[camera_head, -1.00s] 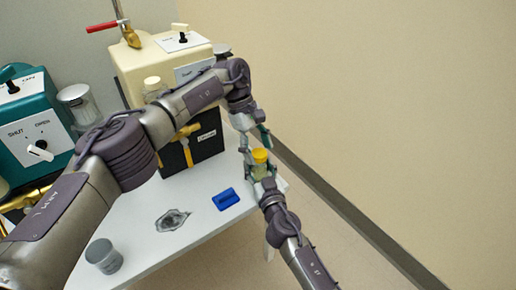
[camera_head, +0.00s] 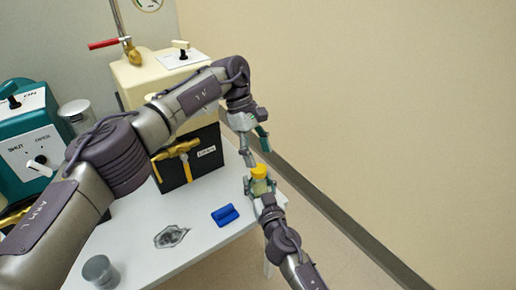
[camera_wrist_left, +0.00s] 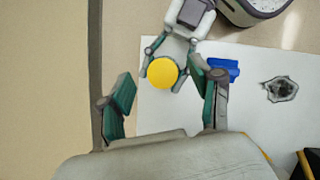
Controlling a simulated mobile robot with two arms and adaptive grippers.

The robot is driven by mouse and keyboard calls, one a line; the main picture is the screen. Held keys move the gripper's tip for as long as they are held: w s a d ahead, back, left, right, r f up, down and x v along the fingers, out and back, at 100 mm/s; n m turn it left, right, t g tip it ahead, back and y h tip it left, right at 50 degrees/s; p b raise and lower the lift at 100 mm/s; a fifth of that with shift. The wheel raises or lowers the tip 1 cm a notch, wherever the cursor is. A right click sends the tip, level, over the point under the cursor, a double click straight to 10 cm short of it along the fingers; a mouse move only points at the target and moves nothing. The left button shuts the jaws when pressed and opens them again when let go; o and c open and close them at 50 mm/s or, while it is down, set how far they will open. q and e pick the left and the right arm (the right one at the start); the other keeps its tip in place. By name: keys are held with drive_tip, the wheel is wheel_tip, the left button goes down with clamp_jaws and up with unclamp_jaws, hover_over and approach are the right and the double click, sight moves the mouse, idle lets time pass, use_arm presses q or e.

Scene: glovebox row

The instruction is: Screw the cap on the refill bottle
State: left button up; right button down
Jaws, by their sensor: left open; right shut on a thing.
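The refill bottle (camera_head: 259,187) is a small clear bottle held roughly upright at the table's right edge, partly hidden by the fingers. A yellow cap (camera_head: 259,171) sits on its top; how tightly, I cannot tell. In the left wrist view the cap (camera_wrist_left: 162,72) is a round yellow disc that hides the bottle. My right gripper (camera_head: 262,192) is shut on the bottle; it also shows in the left wrist view beyond the cap. My left gripper (camera_head: 254,142) is open and empty above the cap, apart from it. Its fingers (camera_wrist_left: 162,84) spread either side of the cap in the wrist view.
Cream (camera_head: 150,75) and teal (camera_head: 30,130) machines stand behind. Open floor lies to the right.

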use_arm(q)
drive_tip(key=n, duration=0.6)
drive_tip(key=shift+r, duration=0.2)
drive_tip(key=n, duration=0.4)
drive_tip(key=shift+s+r+t+y, duration=0.1)
drive_tip(key=shift+t+y, duration=0.2)
drive_tip(key=shift+y, duration=0.1)
drive_tip(key=n, duration=0.5)
drive_tip(key=shift+d+r+y, duration=0.1)
drive_tip(key=shift+r+y, duration=0.05)
drive_tip(key=shift+y, duration=0.15)
drive_tip(key=n, duration=0.5)
drive_tip(key=shift+r+t, duration=0.15)
drive_tip(key=shift+t, duration=0.15)
drive_tip(key=n, duration=0.4)
drive_tip(key=shift+r+y, duration=0.15)
drive_tip(key=shift+y, duration=0.25)
drive_tip(key=n, duration=0.5)
drive_tip(key=shift+r+t, duration=0.2)
drive_tip(key=shift+t, duration=0.2)
drive_tip(key=n, duration=0.7)
drive_tip(key=shift+r+y, duration=0.3)
drive_tip(key=shift+y, duration=0.1)
drive_tip(key=n, duration=0.4)
drive_tip(key=shift+r+n+t, duration=0.25)
drive_tip(key=shift+n+t, duration=0.15)
drive_tip(key=shift+f, duration=0.1)
